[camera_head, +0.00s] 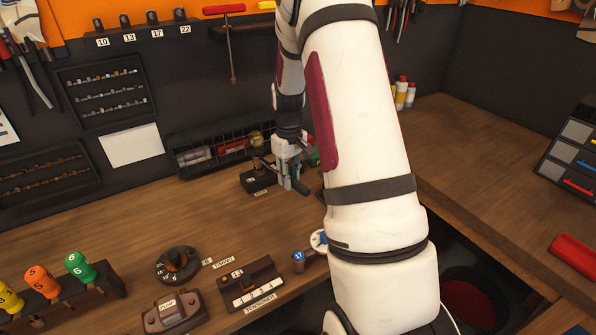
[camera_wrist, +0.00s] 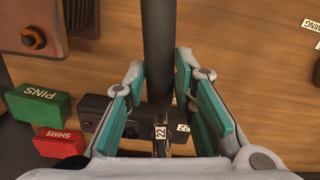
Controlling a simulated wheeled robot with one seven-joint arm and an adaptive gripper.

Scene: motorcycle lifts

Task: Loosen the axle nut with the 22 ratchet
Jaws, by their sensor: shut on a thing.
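My gripper (camera_head: 290,165) is low over the back of the bench in the head view, beside a small dark block (camera_head: 258,181). In the wrist view, its teal-padded fingers (camera_wrist: 159,78) are shut on a dark straight bar, which I take to be the 22 ratchet (camera_wrist: 158,40). A copper-coloured hex nut (camera_wrist: 33,38), likely the axle nut, sits on a dark block at the upper left, apart from the bar.
Green PINS (camera_wrist: 38,102) and red SHIMS (camera_wrist: 58,143) boxes lie left of my gripper. A black wire basket (camera_head: 225,147) stands behind. A round dial (camera_head: 177,264), a pump box (camera_head: 174,312) and a screwdriver rack (camera_head: 70,295) occupy the front bench. Bare wood lies between.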

